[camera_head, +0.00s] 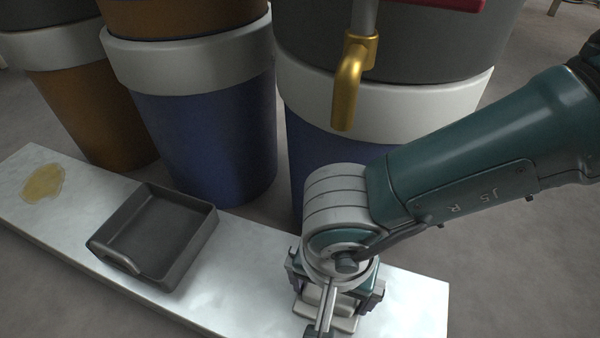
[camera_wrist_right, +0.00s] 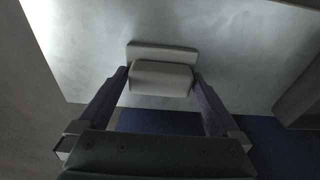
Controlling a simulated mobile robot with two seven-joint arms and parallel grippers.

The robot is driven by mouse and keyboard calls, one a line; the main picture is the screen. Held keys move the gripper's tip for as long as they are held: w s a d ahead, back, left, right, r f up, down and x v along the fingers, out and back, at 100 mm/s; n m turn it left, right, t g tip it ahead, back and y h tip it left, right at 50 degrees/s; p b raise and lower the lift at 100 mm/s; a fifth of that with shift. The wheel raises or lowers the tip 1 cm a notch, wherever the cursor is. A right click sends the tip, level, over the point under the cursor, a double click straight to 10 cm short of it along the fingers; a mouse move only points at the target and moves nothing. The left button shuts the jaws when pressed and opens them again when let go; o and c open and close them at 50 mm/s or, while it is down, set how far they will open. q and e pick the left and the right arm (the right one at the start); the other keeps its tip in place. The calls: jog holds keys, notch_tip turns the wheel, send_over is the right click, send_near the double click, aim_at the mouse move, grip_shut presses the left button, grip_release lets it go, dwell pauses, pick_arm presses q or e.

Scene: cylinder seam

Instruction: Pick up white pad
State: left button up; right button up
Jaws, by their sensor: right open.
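The white pad (camera_wrist_right: 161,78) lies on the pale metal bench top (camera_wrist_right: 80,35); it looks like a block with a flatter slab along one side. In the head view a part of the pad (camera_head: 341,323) shows below my right wrist, the rest hidden by my gripper. My right gripper (camera_wrist_right: 160,73) is open, pointing down, with one finger on each side of the pad. Narrow gaps seem to show between the fingers and the pad; contact cannot be told. My left gripper is in neither view.
A dark grey tray (camera_head: 160,235) with a handle sits on the bench, left of my right gripper. A yellowish stain (camera_head: 43,182) marks the far left end. Large blue and orange cylinders (camera_head: 210,140) with pale bands stand behind.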

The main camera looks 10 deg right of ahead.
jog(key=c, duration=1.1)
jog(key=shift+r, duration=0.1)
jog(key=shift+r+p, duration=0.45)
jog(key=shift+p, duration=0.15)
notch_tip(320, 180, up, 3)
jog(key=p, duration=0.3)
jog(key=shift+f, duration=0.1)
jog(key=shift+s+a+r+p, duration=0.1)
jog(key=shift+s+a+p, duration=0.3)
jog(key=shift+s+p, duration=0.15)
jog(key=shift+s+a+r+p, duration=0.1)
jog(key=shift+s+a+p, duration=0.3)
jog(key=shift+s, duration=0.2)
jog(key=s+a+p, duration=0.1)
jog(key=s+a, duration=0.1)
jog(key=s, duration=0.2)
jog(key=s+a+p, duration=0.1)
jog(key=s+a, duration=0.2)
jog(key=s, duration=0.1)
jog(key=s+a+p, duration=0.1)
jog(key=s+a, duration=0.2)
jog(key=s, duration=0.1)
jog(key=shift+s+a+f+p, duration=0.25)
jog(key=shift+s+f+p, duration=0.05)
jog(key=shift+f+p, duration=0.1)
